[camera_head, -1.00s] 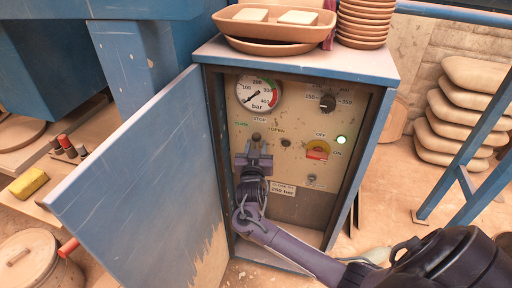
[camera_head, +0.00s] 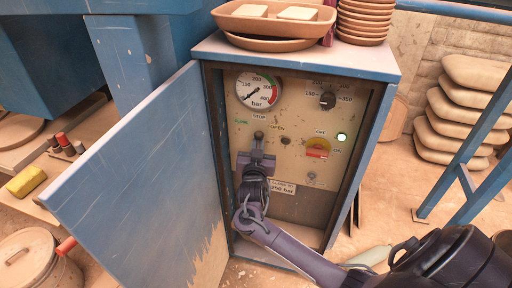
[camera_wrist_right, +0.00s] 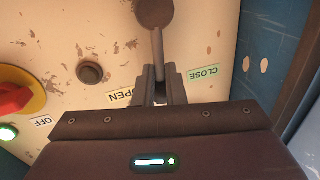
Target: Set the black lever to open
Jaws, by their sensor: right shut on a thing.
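The black lever (camera_wrist_right: 158,45) shows in the right wrist view as a thin rod with a dark round end at the top. It lies between the upside-down OPEN label (camera_wrist_right: 119,97) on the left and the CLOSE label (camera_wrist_right: 204,74) on the right. The right gripper's fingers (camera_wrist_right: 161,82) are shut on the lever's rod, one on each side. The gripper hides part of the lever in the head view. My left gripper is out of view.
The lever is on a panel inside a blue cabinet, whose open door (camera_head: 145,175) stands to the left. A gauge (camera_head: 258,90), a dial (camera_head: 327,100), a red-yellow switch (camera_head: 317,148) and a dark button (camera_head: 285,141) are nearby. Trays (camera_head: 275,20) sit on top.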

